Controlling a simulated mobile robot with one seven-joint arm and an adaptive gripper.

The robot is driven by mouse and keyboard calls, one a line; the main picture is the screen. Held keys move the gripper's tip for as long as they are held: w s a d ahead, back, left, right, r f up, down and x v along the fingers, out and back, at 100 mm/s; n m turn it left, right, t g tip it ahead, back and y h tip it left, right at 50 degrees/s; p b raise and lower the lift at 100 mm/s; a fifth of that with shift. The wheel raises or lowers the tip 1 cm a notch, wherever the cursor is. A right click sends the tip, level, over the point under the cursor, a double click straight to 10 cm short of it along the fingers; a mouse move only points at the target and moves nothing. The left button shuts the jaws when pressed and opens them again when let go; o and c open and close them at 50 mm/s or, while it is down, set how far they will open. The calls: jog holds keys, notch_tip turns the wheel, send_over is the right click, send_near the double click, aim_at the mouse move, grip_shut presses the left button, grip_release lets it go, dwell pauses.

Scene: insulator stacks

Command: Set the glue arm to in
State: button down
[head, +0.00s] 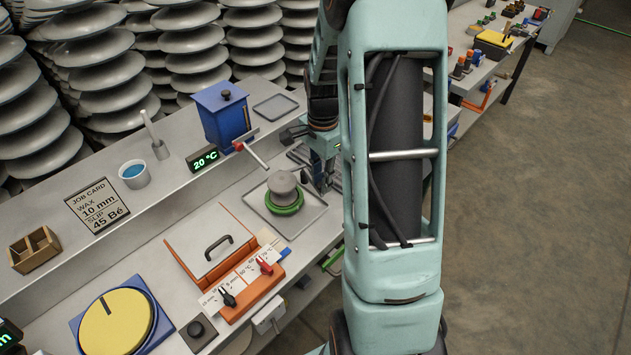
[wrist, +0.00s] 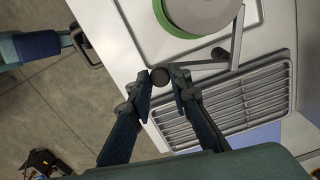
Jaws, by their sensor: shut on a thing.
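In the wrist view, my gripper (wrist: 163,84) has its two fingertips on either side of a round dark knob (wrist: 159,76) and is shut on it. The knob seems to be at the end of a thin grey bent arm (wrist: 205,67), which looks like the glue arm. This arm runs along the tray's edge beside the grille, then turns up beside the insulator (wrist: 205,12) with its green ring (wrist: 172,22). In the head view, my gripper (head: 322,177) is low, just right of the insulator (head: 284,185); the knob is hidden there.
The insulator sits on a metal tray (head: 254,195). A slatted grille (wrist: 235,105) lies beside it. A blue box (head: 221,115), a red-tipped lever (head: 252,154) and a 20 °C display (head: 205,159) stand behind. An orange-framed lidded unit (head: 205,250) is at front left.

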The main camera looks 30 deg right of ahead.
jog(key=shift+w+d+n, duration=0.15)
jog(key=shift+d+n, duration=0.65)
jog(key=shift+n, duration=0.1)
jog(key=shift+w+d+n, duration=0.15)
jog(key=shift+d+n, duration=0.6)
jog(key=shift+n, duration=0.15)
jog(key=c, duration=1.8)
grip_release()
jog(key=shift+d, duration=0.1)
jog(key=shift+o, duration=0.2)
notch_tip(320, 180, up, 12)
